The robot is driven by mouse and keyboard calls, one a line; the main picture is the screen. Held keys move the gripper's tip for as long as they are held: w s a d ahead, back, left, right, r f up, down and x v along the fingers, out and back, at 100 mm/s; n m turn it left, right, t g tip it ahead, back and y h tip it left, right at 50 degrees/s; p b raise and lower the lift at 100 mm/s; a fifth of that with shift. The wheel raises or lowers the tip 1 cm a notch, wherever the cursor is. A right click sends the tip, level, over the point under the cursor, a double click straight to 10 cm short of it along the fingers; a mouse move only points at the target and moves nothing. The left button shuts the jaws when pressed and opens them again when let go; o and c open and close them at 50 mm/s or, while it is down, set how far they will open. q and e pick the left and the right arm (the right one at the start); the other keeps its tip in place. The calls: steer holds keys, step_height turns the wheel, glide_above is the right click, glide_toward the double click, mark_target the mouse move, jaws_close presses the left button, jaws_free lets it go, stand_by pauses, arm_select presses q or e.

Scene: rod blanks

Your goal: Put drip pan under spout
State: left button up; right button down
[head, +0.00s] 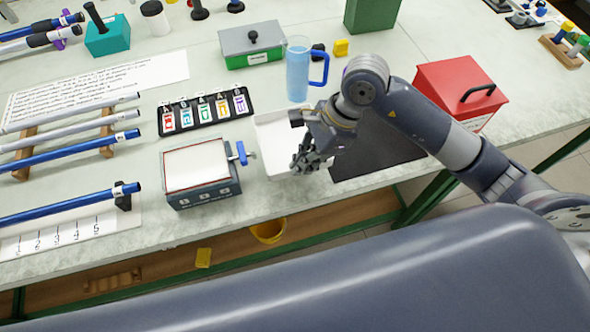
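A shallow white pan (268,133) lies on the bench, right of a grey box (203,194) with a pale top framed in red. A small blue tap-like fitting (241,153), which looks like the spout, sticks out from the right side of the box. The pan is to the right of this fitting; I see no part of it clearly beneath the fitting. My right gripper (304,158) is over the right part of the pan and hides some of it. Its fingers point down and left; whether they grip the pan's edge cannot be made out. My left gripper is not in view.
A blue mug (298,70) stands behind the pan. A dark mat (378,150) and red box (460,90) are to the right. A black card rack (205,110) and blue rods (70,152) are left. The bench's front edge is close to the pan.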

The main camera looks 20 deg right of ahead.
step_height(320, 180, down, 2)
steer(key=shift+f, duration=0.1)
step_height(320, 180, down, 4)
steer(key=shift+r+p, duration=0.15)
steer(key=shift+p, duration=0.3)
steer(key=shift+f, duration=0.3)
steer(key=c, duration=1.8)
jaws_free()
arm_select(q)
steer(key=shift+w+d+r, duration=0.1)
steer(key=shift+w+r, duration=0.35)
arm_select(e)
steer(key=shift+r, duration=0.1)
